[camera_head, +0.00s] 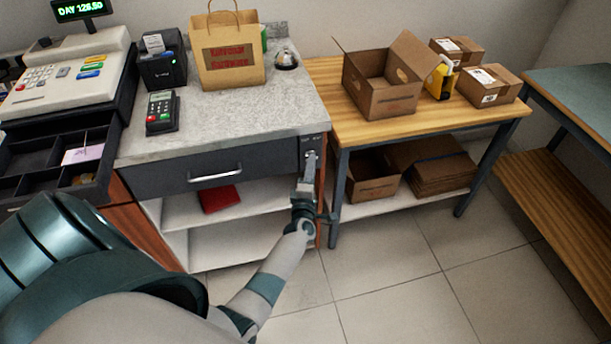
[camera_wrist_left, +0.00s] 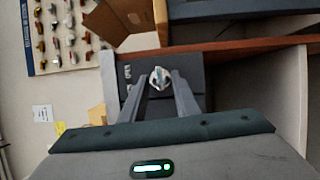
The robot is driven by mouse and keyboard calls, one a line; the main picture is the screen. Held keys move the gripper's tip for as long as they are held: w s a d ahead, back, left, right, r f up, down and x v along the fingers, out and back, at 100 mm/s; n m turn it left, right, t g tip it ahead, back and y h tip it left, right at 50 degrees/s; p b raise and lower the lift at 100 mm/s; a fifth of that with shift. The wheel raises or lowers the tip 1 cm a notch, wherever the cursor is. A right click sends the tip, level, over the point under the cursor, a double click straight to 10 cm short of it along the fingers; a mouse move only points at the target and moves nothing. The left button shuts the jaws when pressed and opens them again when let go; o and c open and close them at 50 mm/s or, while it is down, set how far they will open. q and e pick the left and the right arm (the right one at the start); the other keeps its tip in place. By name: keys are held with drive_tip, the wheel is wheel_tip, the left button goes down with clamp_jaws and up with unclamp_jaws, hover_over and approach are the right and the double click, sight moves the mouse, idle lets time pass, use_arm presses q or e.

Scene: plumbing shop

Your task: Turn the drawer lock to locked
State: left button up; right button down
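The dark drawer (camera_head: 215,168) with a silver bar handle is under the grey counter. The drawer lock sits on the dark panel right of the drawer; in the head view my gripper partly covers it. In the left wrist view the lock's small silver knob (camera_wrist_left: 160,78) shows straight ahead, beside small lettering too blurred to read. My left gripper (camera_head: 309,160) is in front of this panel. In the wrist view its two fingers (camera_wrist_left: 161,84) stand apart, one on each side of the knob, with no clear contact visible. My right gripper is not in view.
A cash register (camera_head: 65,75) with an open till, a card terminal (camera_head: 161,112), a paper bag (camera_head: 228,55) and a bell (camera_head: 286,60) stand on the counter. A wooden table (camera_head: 425,108) with cardboard boxes is close on the right. Floor in front is clear.

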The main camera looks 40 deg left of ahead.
use_arm(q)
drive_tip(key=b+v, duration=0.2)
drive_tip(key=v, duration=1.3)
drive_tip(key=shift+s+d, duration=0.2)
drive_tip(key=shift+s, duration=0.15)
